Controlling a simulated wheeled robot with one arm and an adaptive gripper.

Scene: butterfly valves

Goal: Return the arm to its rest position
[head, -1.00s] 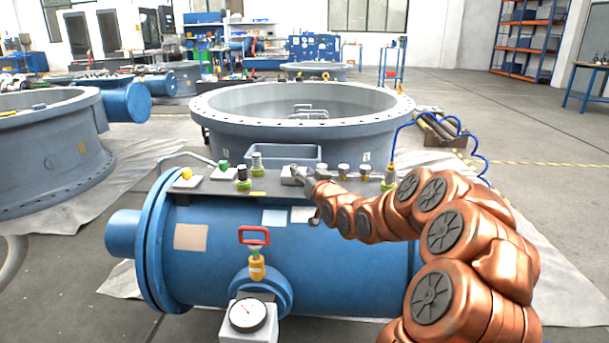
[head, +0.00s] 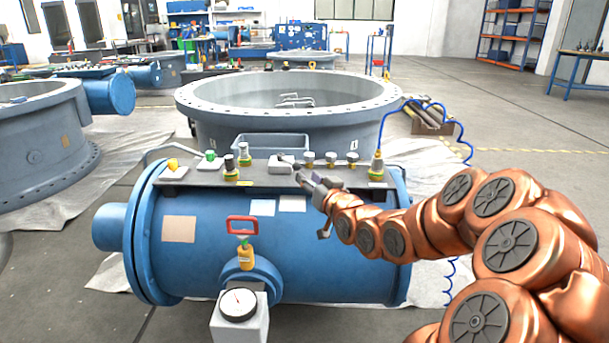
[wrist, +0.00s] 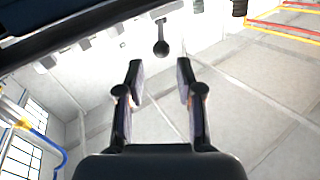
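My copper-coloured arm reaches in from the right in the head view. My gripper (head: 303,176) is at the top right part of the blue cylinder (head: 325,244), near its row of fittings. In the wrist view the two fingers of my gripper (wrist: 159,80) stand apart with nothing between them. Beyond the fingertips a dark rod with a round end (wrist: 161,48) hangs in view. In the head view the fingertips are small and overlap the panel behind, so I cannot tell whether they touch it.
The panel on the cylinder carries several fittings, including an orange knob (head: 172,164) and a green knob (head: 210,155). A red-handled valve (head: 242,227) and a gauge (head: 238,304) stand in front. A large grey flanged ring (head: 290,115) lies behind. Open floor (head: 520,140) is at the right.

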